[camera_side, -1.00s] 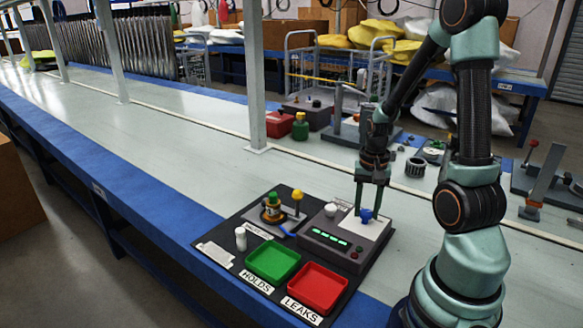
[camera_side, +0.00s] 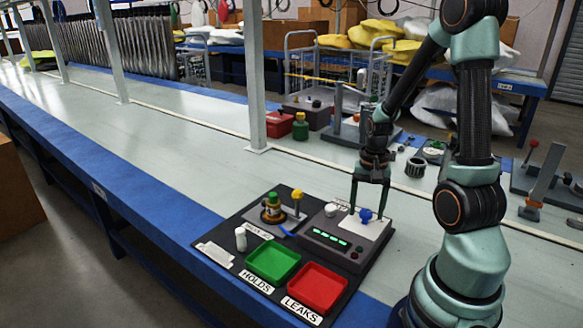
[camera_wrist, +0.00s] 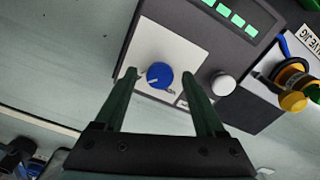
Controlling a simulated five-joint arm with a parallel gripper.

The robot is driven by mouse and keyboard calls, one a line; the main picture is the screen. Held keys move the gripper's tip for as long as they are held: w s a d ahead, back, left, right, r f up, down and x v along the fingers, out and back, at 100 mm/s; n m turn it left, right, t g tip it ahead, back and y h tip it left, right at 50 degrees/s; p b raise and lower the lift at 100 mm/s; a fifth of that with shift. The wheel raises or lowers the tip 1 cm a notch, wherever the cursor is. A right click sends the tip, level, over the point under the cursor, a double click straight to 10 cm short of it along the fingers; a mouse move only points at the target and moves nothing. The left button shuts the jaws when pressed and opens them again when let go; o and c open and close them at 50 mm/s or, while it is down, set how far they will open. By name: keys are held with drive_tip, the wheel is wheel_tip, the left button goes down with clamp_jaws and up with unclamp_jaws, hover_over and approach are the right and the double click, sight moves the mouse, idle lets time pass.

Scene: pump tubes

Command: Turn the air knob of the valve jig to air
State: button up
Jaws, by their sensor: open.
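The air knob (camera_side: 366,215) is blue and sits on a white plate on top of the grey valve jig box (camera_side: 318,240). In the wrist view the blue knob (camera_wrist: 159,75) has a pale pointer mark toward its lower left. My gripper (camera_side: 369,210) is over the knob with its fingers spread. In the wrist view my gripper (camera_wrist: 165,74) has one finger on each side of the knob, with gaps between fingers and knob. The printed label beside the knob is partly hidden and too small to read.
A white knob (camera_wrist: 223,84) stands beside the plate. Green lights (camera_side: 330,238) show on the jig front. A green tray (camera_side: 273,262) and a red tray (camera_side: 317,288) lie in front. A yellow-topped lever (camera_side: 297,196) stands to the left.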

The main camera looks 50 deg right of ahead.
sight(366, 212)
drive_tip(key=shift+r, duration=0.1)
wheel_tip(366, 212, up, 12)
idle(0.5)
